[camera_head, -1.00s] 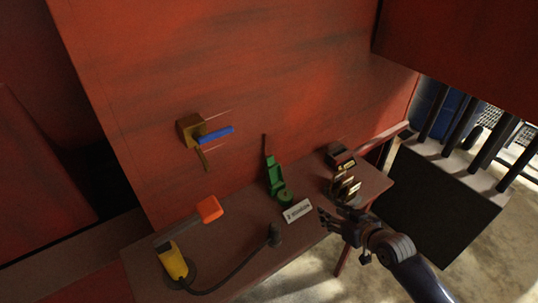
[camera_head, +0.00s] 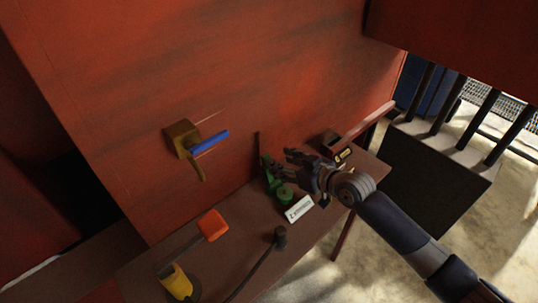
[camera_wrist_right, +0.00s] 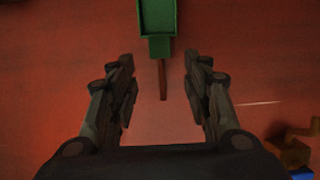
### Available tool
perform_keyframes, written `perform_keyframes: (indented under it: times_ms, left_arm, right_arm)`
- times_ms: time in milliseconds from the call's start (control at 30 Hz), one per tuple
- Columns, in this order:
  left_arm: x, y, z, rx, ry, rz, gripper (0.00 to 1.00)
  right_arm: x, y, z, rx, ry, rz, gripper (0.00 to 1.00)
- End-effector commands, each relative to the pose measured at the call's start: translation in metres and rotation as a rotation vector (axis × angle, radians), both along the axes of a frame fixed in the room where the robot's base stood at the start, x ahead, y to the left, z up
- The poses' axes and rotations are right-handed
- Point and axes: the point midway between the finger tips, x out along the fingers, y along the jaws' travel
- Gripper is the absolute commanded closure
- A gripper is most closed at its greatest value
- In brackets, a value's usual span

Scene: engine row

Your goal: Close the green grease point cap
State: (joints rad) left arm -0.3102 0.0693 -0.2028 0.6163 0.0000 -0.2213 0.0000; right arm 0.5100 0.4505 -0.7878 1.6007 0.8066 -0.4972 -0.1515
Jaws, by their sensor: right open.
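The green grease point stands on the brown table against the red wall. Its round green base (camera_head: 285,196) is at the front, and its green cap (camera_head: 271,182) is raised behind it, standing open. A thin brown rod (camera_head: 259,149) sticks up from the cap. In the right wrist view the cap (camera_wrist_right: 158,18) is at the top edge, and the rod (camera_wrist_right: 162,80) points down between my fingers. My left gripper is not in view.
A white label plate (camera_head: 299,208) lies right of the grease point. A blue-handled valve (camera_head: 208,143) juts from the wall. Black boxes (camera_head: 333,141) sit behind my wrist.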

Motion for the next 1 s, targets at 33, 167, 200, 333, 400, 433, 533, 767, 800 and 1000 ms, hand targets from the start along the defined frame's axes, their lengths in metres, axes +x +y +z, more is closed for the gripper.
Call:
perform_keyframes:
  times_ms: [33,167,200,333,400,433,533,767,800,1000]
  left_arm:
    - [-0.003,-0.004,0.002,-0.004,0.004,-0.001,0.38]
    - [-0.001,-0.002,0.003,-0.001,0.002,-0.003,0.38]
    - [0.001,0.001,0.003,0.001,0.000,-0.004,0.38]
    - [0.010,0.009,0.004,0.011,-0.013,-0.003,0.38]
    - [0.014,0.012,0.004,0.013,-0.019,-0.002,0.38]
    - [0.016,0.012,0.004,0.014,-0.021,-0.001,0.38]
    - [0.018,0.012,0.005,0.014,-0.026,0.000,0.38]
    - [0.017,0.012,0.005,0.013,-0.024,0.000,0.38]
    - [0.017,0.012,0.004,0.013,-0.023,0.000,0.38]
    - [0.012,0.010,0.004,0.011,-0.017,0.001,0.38]
  right_arm:
    - [0.006,0.007,-0.001,0.002,-0.001,0.000,0.55]
    - [0.018,0.019,-0.009,0.002,0.000,0.001,0.55]
    - [0.022,0.022,-0.011,0.001,-0.001,0.000,0.55]
    - [0.032,0.032,-0.018,0.000,-0.001,0.000,0.55]
    - [0.036,0.036,-0.020,0.001,0.000,0.001,0.55]
    - [0.037,0.037,-0.021,0.001,-0.001,0.000,0.55]
    - [0.040,0.041,-0.023,0.000,-0.001,0.000,0.55]
    - [0.042,0.043,-0.024,0.000,-0.001,0.000,0.55]
    - [0.042,0.043,-0.024,0.000,-0.001,0.000,0.55]
    - [0.042,0.042,-0.024,0.000,-0.001,0.000,0.78]
